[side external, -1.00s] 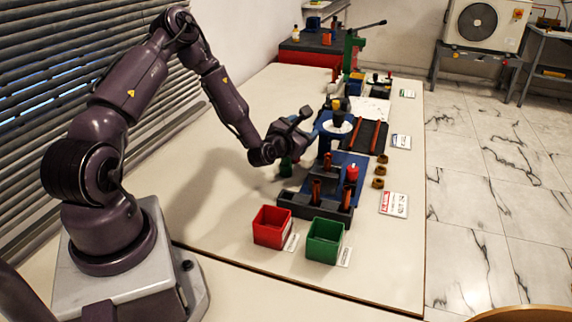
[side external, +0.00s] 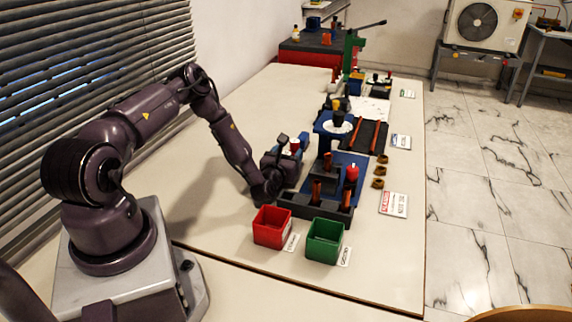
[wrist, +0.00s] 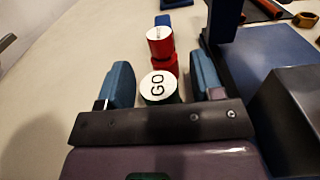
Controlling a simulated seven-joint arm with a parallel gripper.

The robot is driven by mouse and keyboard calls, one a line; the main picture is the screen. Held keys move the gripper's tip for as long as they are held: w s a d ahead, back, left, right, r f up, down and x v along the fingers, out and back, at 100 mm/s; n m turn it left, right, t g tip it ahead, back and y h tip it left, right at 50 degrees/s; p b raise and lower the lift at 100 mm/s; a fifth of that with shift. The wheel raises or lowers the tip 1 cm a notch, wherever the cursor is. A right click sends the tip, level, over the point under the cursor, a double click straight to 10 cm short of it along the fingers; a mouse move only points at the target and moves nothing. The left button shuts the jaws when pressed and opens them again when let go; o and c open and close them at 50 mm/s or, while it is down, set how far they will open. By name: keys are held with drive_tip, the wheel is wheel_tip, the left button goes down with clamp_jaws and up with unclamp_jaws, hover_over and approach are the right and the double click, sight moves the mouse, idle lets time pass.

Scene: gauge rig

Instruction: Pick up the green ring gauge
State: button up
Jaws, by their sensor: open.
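A gauge with a white top marked GO (wrist: 158,86) stands between the two blue fingers of my gripper (wrist: 161,84) in the wrist view. Only a dark green edge of its body shows, and the rest is hidden below its top and behind the gripper's dark bar. The fingers are open, with a gap visible on both sides of the gauge. A red gauge with a white top (wrist: 160,42) stands just beyond the GO one.
The blue rig plate (wrist: 275,62) and a dark block (wrist: 290,100) lie close on the right of my gripper. A red bin (side external: 271,228) and a green bin (side external: 324,241) stand in front. The table to the left (side external: 235,125) is clear.

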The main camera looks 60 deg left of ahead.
drive_tip(key=shift+w+a, duration=0.25)
drive_tip(key=c, duration=1)
drive_tip(key=shift+c, duration=0.2)
drive_tip(key=shift+r, duration=0.1)
